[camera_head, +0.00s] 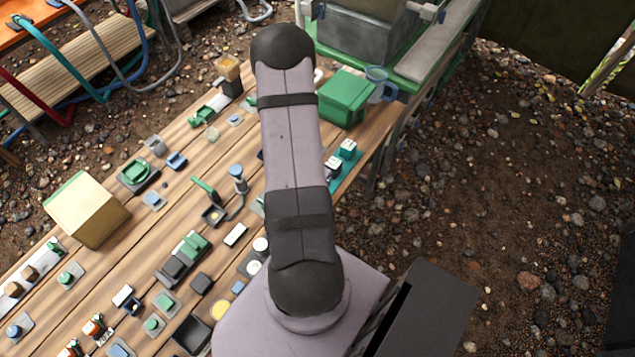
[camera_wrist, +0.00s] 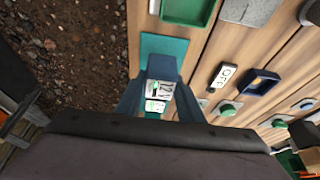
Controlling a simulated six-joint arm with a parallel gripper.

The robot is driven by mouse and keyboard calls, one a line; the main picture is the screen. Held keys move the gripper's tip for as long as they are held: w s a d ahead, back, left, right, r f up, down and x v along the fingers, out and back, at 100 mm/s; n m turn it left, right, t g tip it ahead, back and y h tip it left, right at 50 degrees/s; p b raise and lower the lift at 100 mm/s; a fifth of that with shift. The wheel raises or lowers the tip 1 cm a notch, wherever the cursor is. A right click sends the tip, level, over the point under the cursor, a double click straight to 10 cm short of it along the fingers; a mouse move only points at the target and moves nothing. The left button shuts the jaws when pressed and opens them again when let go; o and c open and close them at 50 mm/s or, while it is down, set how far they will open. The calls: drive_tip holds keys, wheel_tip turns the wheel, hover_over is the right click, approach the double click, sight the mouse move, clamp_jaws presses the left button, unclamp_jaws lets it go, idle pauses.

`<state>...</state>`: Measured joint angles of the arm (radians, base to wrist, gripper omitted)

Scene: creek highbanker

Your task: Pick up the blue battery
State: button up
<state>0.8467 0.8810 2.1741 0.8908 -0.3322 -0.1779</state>
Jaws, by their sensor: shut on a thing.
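My gripper (camera_wrist: 158,98) shows in the wrist view, with its two blue-grey fingers closed on either side of a small block. The block, which looks like the blue battery (camera_wrist: 162,66), has a bluish part and white labelled faces with dark and green marks. It is over or on a teal pad (camera_wrist: 163,45); I cannot tell if it touches. In the head view, two small blocks with white and green tops, one at the back (camera_head: 348,147) and one in front (camera_head: 333,163), are at the teal pad (camera_head: 344,178). My arm hides my gripper there.
Switches, buttons and small parts crowd the wooden table to the left, with a cardboard box (camera_head: 85,208) at far left. Gravel lies beyond the right edge.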

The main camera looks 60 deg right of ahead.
wheel_tip(320, 180, up, 7)
drive_tip(key=shift+f+p, duration=0.1)
drive_tip(key=shift+p, duration=1.05)
